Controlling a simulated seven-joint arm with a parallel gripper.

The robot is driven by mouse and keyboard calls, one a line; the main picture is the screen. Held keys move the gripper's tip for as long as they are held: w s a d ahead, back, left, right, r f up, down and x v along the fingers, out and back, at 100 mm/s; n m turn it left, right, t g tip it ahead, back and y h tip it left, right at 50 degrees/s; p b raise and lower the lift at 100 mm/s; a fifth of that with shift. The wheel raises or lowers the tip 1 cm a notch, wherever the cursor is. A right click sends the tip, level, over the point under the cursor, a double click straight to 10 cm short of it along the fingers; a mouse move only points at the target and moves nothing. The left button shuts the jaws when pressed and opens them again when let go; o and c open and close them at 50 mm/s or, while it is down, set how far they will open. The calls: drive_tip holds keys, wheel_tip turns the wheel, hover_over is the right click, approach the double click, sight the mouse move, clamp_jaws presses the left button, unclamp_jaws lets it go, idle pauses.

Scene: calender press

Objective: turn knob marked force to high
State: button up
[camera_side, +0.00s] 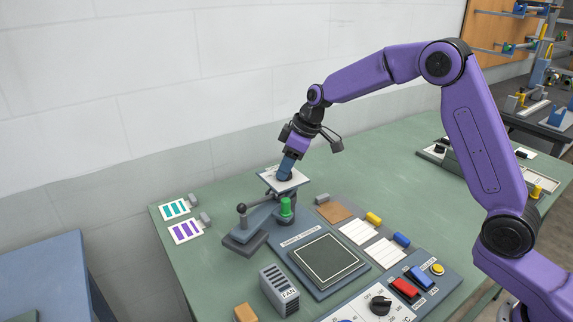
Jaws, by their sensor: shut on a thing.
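My gripper (288,163) reaches down from the purple arm onto a small white plate (272,175) tilted on top of the press at the middle left. It is shut around a dark blue knob (284,176) on that plate. The fingers cover most of the knob, so its pointer cannot be seen. The lettering on the plate is partly covered and too small to read, so I cannot confirm the force mark or the high setting. A second, black knob (380,305) stands on a white dial at the lower right, away from my gripper.
Below the plate are a grey lever with a dark ball (241,208) and a green post (286,208). A dark square bed (327,261), red switch (405,288), blue switch (421,277) and fan box (279,290) lie in front.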

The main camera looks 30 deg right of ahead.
drive_tip(key=shift+m, duration=0.5)
drive_tip(key=o, duration=1.1)
drive_tip(key=shift+r, duration=0.15)
drive_tip(key=v, duration=1.7)
drive_tip(key=shift+s+a+r, duration=0.15)
drive_tip(key=shift+s, duration=0.05)
drive_tip(key=s+a+f+n+g+h, duration=0.15)
drive_tip(key=s+f, duration=0.25)
drive_tip(key=s, duration=0.6)
drive_tip(key=s+a+f+n+g+y, duration=0.1)
drive_tip(key=s+a+f, duration=0.2)
drive_tip(key=s, duration=0.6)
drive_tip(key=s+d+f, duration=0.2)
drive_tip(key=s, duration=0.4)
drive_tip(key=s+d+f+n+h, duration=0.1)
drive_tip(key=s+d+f, duration=0.2)
drive_tip(key=s, duration=0.3)
drive_tip(key=s+d+f+n+h, duration=0.1)
drive_tip(key=s+d+f, duration=0.1)
drive_tip(key=s, duration=0.5)
drive_tip(key=shift+d+f+g, duration=0.2)
drive_tip(key=shift+d+g, duration=0.05)
drive_tip(key=shift+g, duration=0.1)
